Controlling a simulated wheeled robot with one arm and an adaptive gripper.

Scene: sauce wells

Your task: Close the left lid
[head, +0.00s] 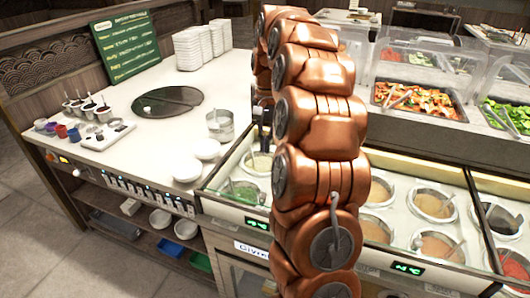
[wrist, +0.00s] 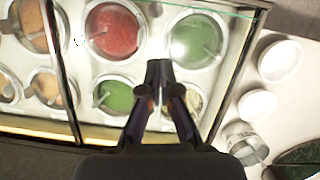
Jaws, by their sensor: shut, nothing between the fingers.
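The left sauce-well section (head: 225,203) has a pale metal frame and shows left of my copper arm. In the wrist view its frame (wrist: 236,75) encloses a red sauce well (wrist: 112,34) and green sauce wells (wrist: 193,42). A thin greenish glass edge (wrist: 215,8) shows at the top; it may belong to the left lid. The lid is clear, and I cannot tell its exact position. My gripper (wrist: 159,68) is shut and empty above these wells, its tips near the green sauces. My arm hides much of this section in the head view.
White bowls (head: 188,169) and a metal pot (head: 220,126) stand on the counter left of the wells. More sauce wells (head: 434,204) lie right of my arm. Clear food covers (head: 418,58) stand behind. Open counter (head: 150,157) lies at left.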

